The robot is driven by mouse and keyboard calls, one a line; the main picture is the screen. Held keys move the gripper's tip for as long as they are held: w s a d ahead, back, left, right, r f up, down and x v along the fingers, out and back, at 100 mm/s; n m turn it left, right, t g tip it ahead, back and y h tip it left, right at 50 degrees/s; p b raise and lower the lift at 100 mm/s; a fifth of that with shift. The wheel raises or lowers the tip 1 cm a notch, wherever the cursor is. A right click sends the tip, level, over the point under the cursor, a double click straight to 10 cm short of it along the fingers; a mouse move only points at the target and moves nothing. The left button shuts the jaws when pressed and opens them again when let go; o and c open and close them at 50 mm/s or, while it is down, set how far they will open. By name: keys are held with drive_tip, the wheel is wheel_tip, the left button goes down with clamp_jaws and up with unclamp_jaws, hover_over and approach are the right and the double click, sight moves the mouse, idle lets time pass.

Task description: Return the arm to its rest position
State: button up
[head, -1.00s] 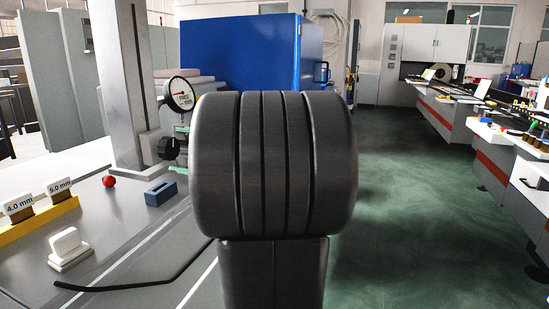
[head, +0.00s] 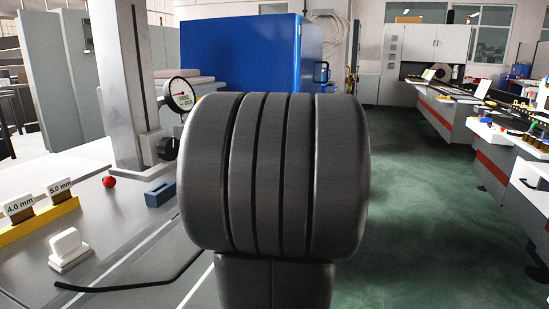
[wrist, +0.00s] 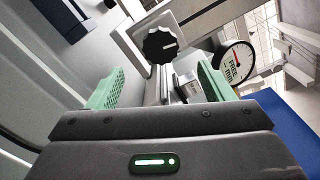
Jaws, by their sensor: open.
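My gripper (wrist: 160,90) shows in the wrist view with its two green finger pads apart and nothing visible between them. Behind the pads, in the same view, are a dark round knob (wrist: 160,45) and a dial gauge (wrist: 237,62). In the head view my large dark arm link fills the middle and hides the gripper. The dial gauge also shows there (head: 181,94), on the grey column (head: 123,80), with the dark knob (head: 168,148) below it.
The grey bench holds a red ball (head: 109,181), a blue block (head: 160,194), a white block (head: 68,243) and a yellow rack (head: 35,226) with cards reading 4.0 mm and 5.0 mm. A blue cabinet (head: 240,50) stands behind. Green floor (head: 420,230) is open at right.

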sight(172, 146)
drive_tip(key=x, duration=1)
drive_tip(key=shift+a, duration=0.15)
drive_tip(key=shift+d+r+m+p, duration=0.3)
drive_tip(key=shift+m+p, duration=0.4)
drive_tip(key=shift+p, duration=0.5)
drive_tip(key=m+p, duration=0.3)
drive_tip(key=p, duration=0.1)
drive_tip(key=m+p, duration=0.4)
drive_tip(key=p, duration=0.1)
drive_tip(key=shift+w+r, duration=0.1)
drive_tip(key=m+p, duration=0.4)
drive_tip(key=p, duration=0.1)
drive_tip(key=shift+w, duration=0.1)
drive_tip(key=shift+d+m, duration=0.15)
drive_tip(key=shift+m, duration=0.15)
drive_tip(key=shift+f+b+v, duration=0.25)
drive_tip(key=shift+b+v, duration=0.05)
drive_tip(key=shift+v, duration=0.8)
drive_tip(key=shift+s, duration=0.2)
